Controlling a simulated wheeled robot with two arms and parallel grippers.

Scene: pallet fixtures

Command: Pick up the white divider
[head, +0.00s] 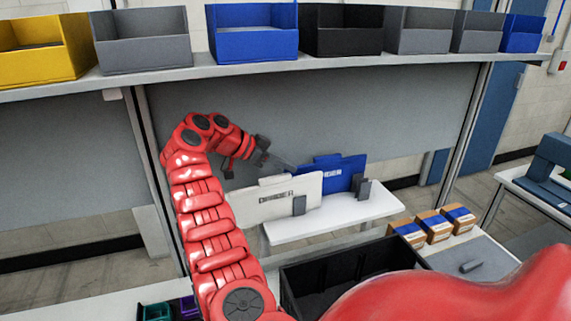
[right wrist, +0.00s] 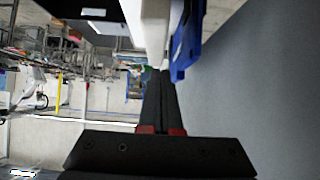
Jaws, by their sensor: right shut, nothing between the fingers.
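The white divider (head: 305,188), a flat panel with dark lettering and a raised tab on top, stands upright on a white table (head: 340,216). My right gripper (head: 288,164) is at its upper edge, near the tab, with its fingers shut and empty. In the right wrist view the shut dark fingers (right wrist: 158,80) point toward the edge of the white divider (right wrist: 156,30). I cannot tell whether they touch it. My left gripper is not in view.
A blue divider (head: 346,170) stands just behind the white one. Dark grey holders (head: 299,206) stand at the panels. A shelf (head: 330,58) with several bins runs above. A black crate (head: 300,285) and small boxes (head: 436,225) are in front.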

